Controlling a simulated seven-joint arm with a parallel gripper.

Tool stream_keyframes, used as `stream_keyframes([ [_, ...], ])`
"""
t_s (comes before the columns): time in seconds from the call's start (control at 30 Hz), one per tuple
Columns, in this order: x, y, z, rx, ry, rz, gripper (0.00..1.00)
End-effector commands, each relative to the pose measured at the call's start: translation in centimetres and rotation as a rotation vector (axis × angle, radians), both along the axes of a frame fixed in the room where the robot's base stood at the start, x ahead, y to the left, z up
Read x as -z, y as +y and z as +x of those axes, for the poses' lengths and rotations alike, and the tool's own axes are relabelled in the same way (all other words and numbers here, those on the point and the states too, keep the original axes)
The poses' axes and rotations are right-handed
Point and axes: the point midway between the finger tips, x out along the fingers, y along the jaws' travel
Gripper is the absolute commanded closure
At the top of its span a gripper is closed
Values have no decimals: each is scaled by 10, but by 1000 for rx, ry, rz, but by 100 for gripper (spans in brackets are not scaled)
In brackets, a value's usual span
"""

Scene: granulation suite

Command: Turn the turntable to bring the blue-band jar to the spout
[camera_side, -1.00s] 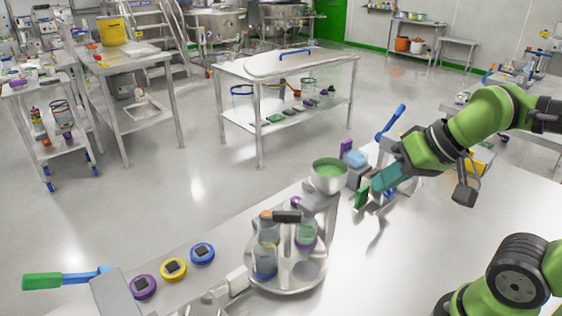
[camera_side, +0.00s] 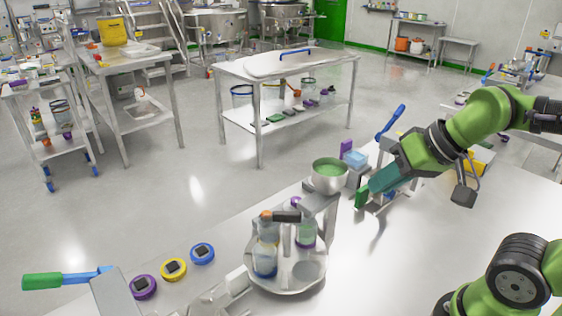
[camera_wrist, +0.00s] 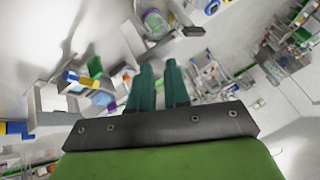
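The turntable (camera_side: 287,287) stands on the bench in the side view, a round grey plate with jars around a central post. A jar with blue near its base (camera_side: 265,262) is at its front left. A jar with green contents (camera_side: 305,233) is at the back right. An empty round seat (camera_side: 307,271) is at the front right. A bowl of green material (camera_side: 329,172) sits above and behind; the spout itself I cannot make out. My gripper (camera_wrist: 159,63) is right of the turntable, clear of it. Its teal fingers have a narrow gap with nothing held between them.
A green-handled lever (camera_side: 42,281) projects further left. A blue-handled lever (camera_side: 392,122) and a light-blue block (camera_side: 356,158) are near my gripper.

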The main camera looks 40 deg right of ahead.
Motion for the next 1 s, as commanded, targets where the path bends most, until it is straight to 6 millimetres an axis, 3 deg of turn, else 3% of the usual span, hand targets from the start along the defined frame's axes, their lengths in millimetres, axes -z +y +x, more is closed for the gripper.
stream_keyframes([
  [0.03, 6, 3, 2, -11, 26, -1, 76],
  [0.17, 2, 14, 24, -69, 81, -29, 57],
  [0.5, -27, 70, 118, -593, 320, -332, 57],
  [0.63, -36, 89, 145, -807, 393, -433, 57],
  [0.77, -51, 98, 159, -966, 431, -493, 57],
  [0.87, -68, 96, 155, -1041, 432, -512, 57],
  [1.0, -65, 95, 149, -1095, 449, -511, 57],
])
